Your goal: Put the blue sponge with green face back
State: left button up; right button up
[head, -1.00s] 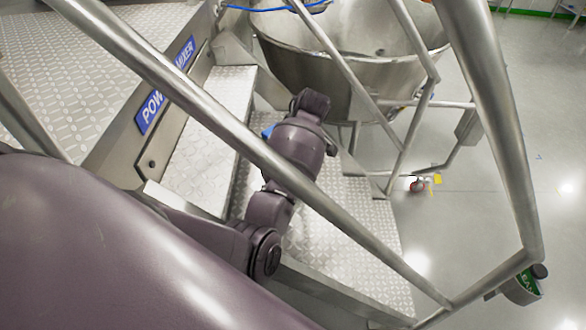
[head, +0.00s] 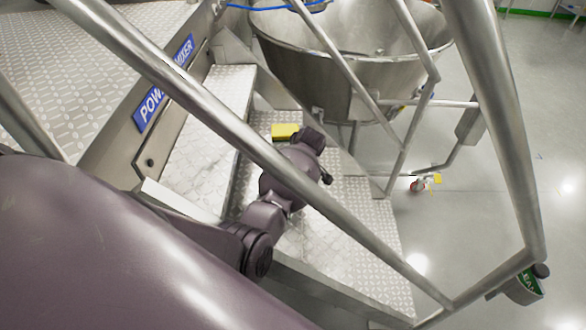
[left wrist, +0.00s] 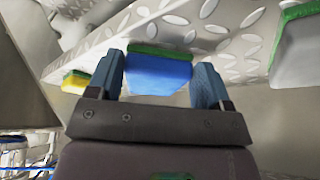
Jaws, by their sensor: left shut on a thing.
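The blue sponge with green face (left wrist: 160,76) is between the two blue fingers of my left gripper (left wrist: 160,80) in the left wrist view. The gripper is shut on it, and its green face runs along the top edge in that picture. Patterned metal tread shows close beyond the sponge; I cannot tell whether they touch. In the head view my left wrist is over the metal steps behind the handrail, and the fingers and held sponge are hidden. My right gripper is not in view.
A yellow sponge (head: 285,131) lies on the step beside my left wrist; a yellow-and-green sponge (left wrist: 76,80) shows in the wrist view. A pale sponge with green face (left wrist: 298,42) is at right there. Handrails (head: 240,140) cross before the steps (head: 345,230); a steel bowl (head: 310,75) stands behind.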

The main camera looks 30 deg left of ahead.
pick_arm(q)
jog(key=shift+f, duration=0.1)
jog(key=o, duration=1)
jog(key=v, duration=0.7)
jog(key=shift+d+r+p, duration=0.1)
jog(key=shift+r+p, duration=0.2)
jog(key=shift+r, duration=0.1)
